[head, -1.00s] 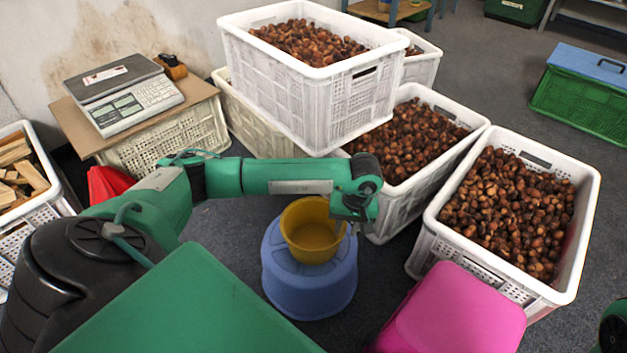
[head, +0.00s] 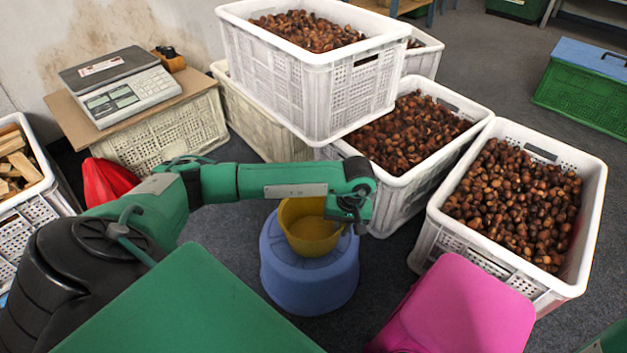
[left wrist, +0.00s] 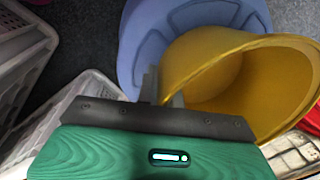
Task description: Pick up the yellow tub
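The yellow tub (head: 308,232) sits on an upturned blue round tub (head: 308,283) in the middle of the head view. My left gripper (head: 352,226) points down at the tub's right rim. In the left wrist view, the fingers (left wrist: 163,88) are close together at the wall of the yellow tub (left wrist: 205,62), one on either side, with the blue tub (left wrist: 134,50) behind. They look shut on the rim, though the contact is partly hidden. The tub shows no clear gap above its blue support. My right gripper is not in view.
White crates of chestnuts stand behind and right (head: 436,215), one stacked high (head: 310,100). A pink lid or box (head: 455,312) is at front right. A scale (head: 118,88) stands at back left, near a red object (head: 105,182). Grey floor is free around the blue tub.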

